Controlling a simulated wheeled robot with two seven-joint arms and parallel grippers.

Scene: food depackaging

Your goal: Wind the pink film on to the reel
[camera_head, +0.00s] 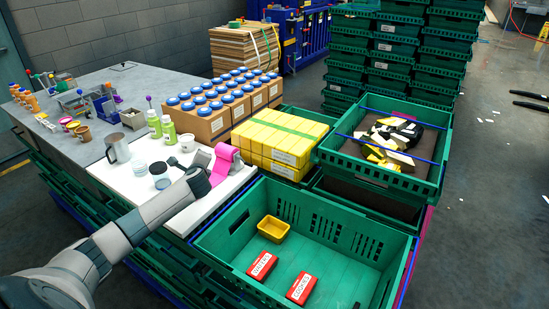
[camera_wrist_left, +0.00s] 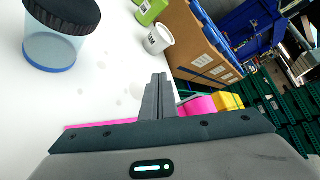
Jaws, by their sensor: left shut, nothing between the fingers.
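The pink film (camera_head: 222,162) is a bright strip on the white board, rising in a curve just right of my left gripper (camera_head: 203,157). A small grey part (camera_head: 236,164), perhaps the reel, stands against its right side and is mostly hidden. In the left wrist view, my left gripper (camera_wrist_left: 158,80) is shut and empty, its fingers together above the white surface. Pink film shows on both sides of it, right of the fingers (camera_wrist_left: 199,104) and along the hand's left edge (camera_wrist_left: 90,125). Whether the fingers touch the film cannot be told. My right gripper is not in view.
A dark-lidded jar (camera_wrist_left: 58,35), a white cup (camera_head: 187,143), green bottles (camera_head: 168,132) and a metal jug (camera_head: 117,148) stand close by. Yellow packs (camera_head: 275,140) sit behind right. A green crate (camera_head: 330,215) with red boxes lies in front.

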